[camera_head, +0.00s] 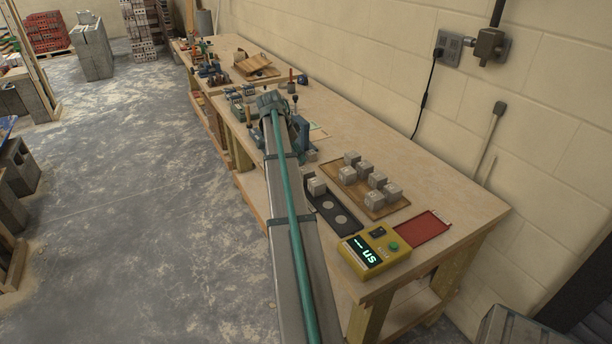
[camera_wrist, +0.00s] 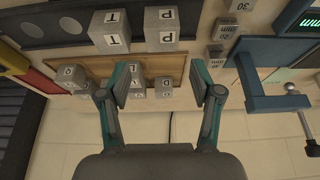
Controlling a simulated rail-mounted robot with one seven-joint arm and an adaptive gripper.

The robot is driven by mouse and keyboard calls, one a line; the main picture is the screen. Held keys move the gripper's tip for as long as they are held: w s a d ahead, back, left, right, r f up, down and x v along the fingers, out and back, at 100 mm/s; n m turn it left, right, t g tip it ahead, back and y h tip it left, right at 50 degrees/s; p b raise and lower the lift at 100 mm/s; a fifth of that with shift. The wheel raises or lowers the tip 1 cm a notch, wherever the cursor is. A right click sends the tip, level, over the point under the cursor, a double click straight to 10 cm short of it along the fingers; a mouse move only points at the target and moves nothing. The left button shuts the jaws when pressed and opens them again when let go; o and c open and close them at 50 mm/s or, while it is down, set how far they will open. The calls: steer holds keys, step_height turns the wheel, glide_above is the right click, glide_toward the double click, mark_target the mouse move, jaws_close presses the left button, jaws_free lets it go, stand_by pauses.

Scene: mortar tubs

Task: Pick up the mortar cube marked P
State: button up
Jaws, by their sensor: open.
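My gripper (camera_wrist: 160,82) is open in the wrist view, with nothing between its fingers. Two grey mortar cubes stand beyond the fingertips: a left cube (camera_wrist: 110,30) and a right cube (camera_wrist: 162,28). Several more lettered cubes (camera_wrist: 133,76) sit on a wooden board, partly behind the fingers. In the head view, one cube (camera_head: 317,186) stands on a black plate (camera_head: 348,227), and several others (camera_head: 377,180) are on the wooden board (camera_head: 372,208). My arm hides the gripper there.
A yellow device (camera_head: 374,252) with a lit display and a red mat (camera_head: 424,228) are at the bench's near end. In the wrist view, a blue tool (camera_wrist: 262,85) and small marked blocks (camera_wrist: 226,30) stand to the right. The bench along the wall (camera_head: 455,205) is mostly clear.

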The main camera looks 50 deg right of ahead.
mark_target(306, 169)
steer(key=p+x, duration=0.1)
steer(key=x, duration=0.4)
steer(key=shift+p+x, duration=1.2)
steer(key=shift+x, duration=1.55)
steer(key=shift+w, duration=0.1)
steer(key=c, duration=1)
steer(key=shift+c, duration=0.7)
steer(key=shift+d+r, duration=0.1)
steer(key=shift+r, duration=0.05)
